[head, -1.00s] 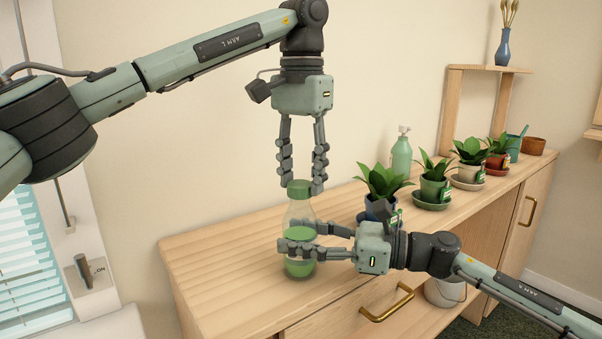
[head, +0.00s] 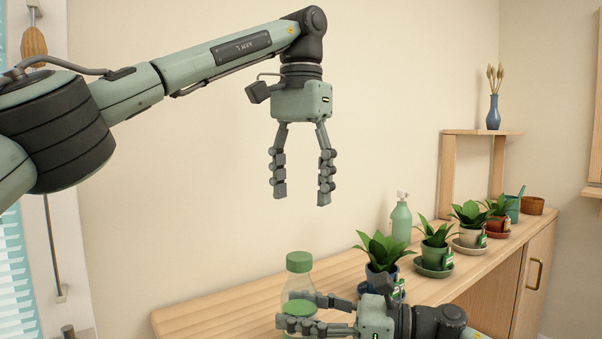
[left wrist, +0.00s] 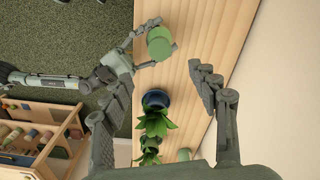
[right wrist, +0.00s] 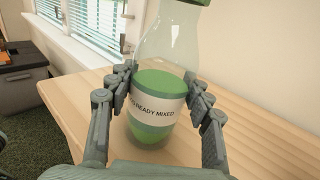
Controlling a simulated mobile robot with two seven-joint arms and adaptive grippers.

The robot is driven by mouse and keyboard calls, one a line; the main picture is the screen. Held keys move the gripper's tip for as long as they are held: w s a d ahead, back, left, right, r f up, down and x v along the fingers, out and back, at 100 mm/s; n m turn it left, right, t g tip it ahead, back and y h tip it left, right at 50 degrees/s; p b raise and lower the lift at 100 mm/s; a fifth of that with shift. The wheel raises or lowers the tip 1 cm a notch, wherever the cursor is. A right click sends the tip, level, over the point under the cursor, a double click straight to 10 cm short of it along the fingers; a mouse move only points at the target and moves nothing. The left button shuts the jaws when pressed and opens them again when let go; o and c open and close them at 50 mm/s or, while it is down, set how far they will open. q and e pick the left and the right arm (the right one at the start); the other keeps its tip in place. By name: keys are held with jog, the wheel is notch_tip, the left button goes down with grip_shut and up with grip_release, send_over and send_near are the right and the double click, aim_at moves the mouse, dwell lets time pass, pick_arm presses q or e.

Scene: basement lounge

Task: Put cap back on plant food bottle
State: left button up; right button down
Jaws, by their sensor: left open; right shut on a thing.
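The plant food bottle (head: 297,283) is clear, with green liquid and a label reading "READY MIXED" in the right wrist view (right wrist: 157,112). It stands upright on the wooden sideboard (head: 220,309). The green cap (head: 299,262) sits on top of its neck; it shows from above in the left wrist view (left wrist: 160,43). How tightly it is seated I cannot tell. My right gripper (head: 300,314) is shut around the bottle's body from the right. My left gripper (head: 302,196) is open and empty, above the cap and apart from it.
Several potted plants stand in a row to the right of the bottle, the nearest in a blue pot (head: 382,281). A green pump bottle (head: 401,221) stands behind them. A small wooden shelf holds a blue vase (head: 493,113). The sideboard left of the bottle is clear.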

pick_arm(q)
notch_tip(320, 180, up, 2)
jog(key=shift+r, duration=0.15)
pick_arm(e)
jog(key=c, duration=0.6)
grip_release()
jog(key=v, duration=1.2)
